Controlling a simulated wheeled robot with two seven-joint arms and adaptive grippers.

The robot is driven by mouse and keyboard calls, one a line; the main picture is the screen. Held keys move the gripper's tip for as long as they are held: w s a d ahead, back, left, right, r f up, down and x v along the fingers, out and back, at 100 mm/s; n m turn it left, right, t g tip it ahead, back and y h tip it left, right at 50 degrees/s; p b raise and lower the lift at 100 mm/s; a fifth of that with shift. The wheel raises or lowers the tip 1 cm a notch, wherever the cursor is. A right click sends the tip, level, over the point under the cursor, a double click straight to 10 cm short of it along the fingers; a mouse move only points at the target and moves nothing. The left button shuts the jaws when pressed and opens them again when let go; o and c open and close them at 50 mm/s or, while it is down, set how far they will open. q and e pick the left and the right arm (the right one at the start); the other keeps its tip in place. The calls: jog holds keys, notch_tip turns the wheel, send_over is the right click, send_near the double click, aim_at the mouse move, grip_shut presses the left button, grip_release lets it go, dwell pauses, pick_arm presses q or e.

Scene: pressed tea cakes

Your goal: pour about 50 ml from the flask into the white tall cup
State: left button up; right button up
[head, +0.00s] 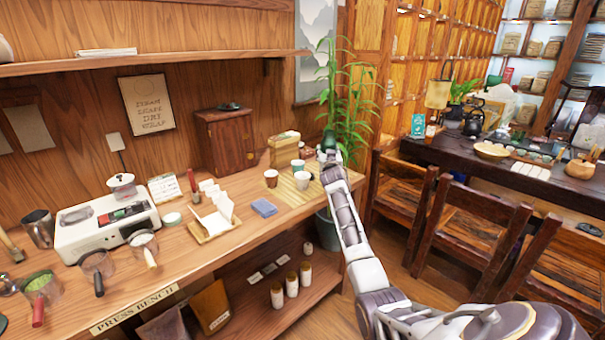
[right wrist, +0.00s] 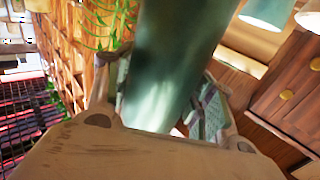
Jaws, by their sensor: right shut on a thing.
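The green flask (head: 329,141) is held up at the right end of the bench, beside the cups; it fills the middle of the right wrist view (right wrist: 172,65). My right gripper (head: 328,156) is shut on the flask, with a finger on either side of it. A white cup (head: 302,182) stands on a straw-coloured mat, left of and below the flask. A teal cup (head: 297,166) and a dark red-brown cup (head: 271,178) stand near it. Two pale cups show at the top right of the wrist view. My left gripper is not in view.
The bench (head: 180,250) carries a white scale-like device (head: 108,225), a paper-lined tray (head: 215,222) and a blue cloth (head: 264,208). A wooden cabinet (head: 225,140) and box (head: 284,149) stand behind the cups. A tall plant (head: 350,85) rises behind the flask.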

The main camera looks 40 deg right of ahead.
aim_at(329, 147)
jog(key=shift+r+p, duration=1.15)
jog(key=shift+r, duration=0.6)
